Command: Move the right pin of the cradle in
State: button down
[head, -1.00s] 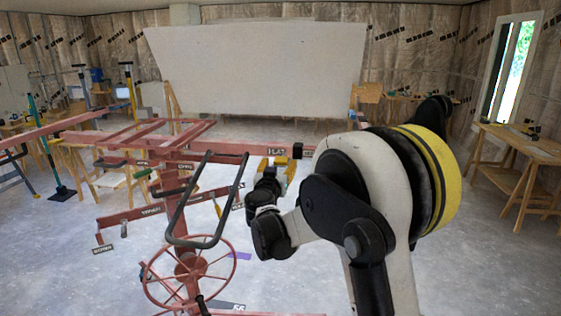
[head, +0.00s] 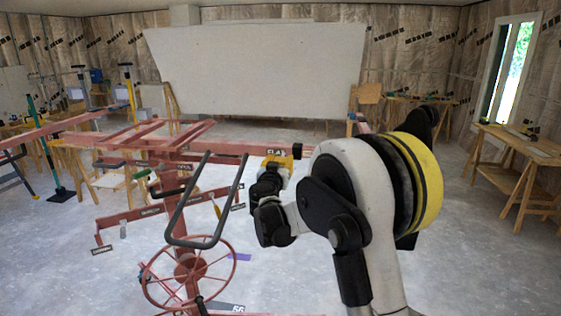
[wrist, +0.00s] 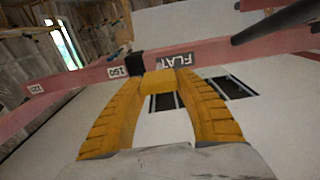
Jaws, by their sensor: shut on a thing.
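The cradle is a red frame on a stand, and its front rail (head: 225,146) carries a "FLAT" label and a black block (head: 297,151) at its right end. In the wrist view the rail (wrist: 85,78) crosses the top, with the black block (wrist: 135,64) beside the upside-down "FLAT" label (wrist: 174,61). My gripper (head: 281,161) is at the right part of the rail. How far the pin sits in the rail is hidden.
A handwheel (head: 190,272) and a black bent handle (head: 205,240) stand in front of the cradle. A large pale panel (head: 255,70) stands behind. A wooden workbench (head: 520,150) is at the right. The floor between is mostly clear.

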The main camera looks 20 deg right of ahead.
jog(key=x, duration=0.3)
jog(key=shift+w+d, duration=0.1)
jog(key=shift+w, duration=0.1)
jog(key=c, duration=0.8)
grip_release()
jog(key=shift+c, duration=0.2)
jog(key=v, duration=1.2)
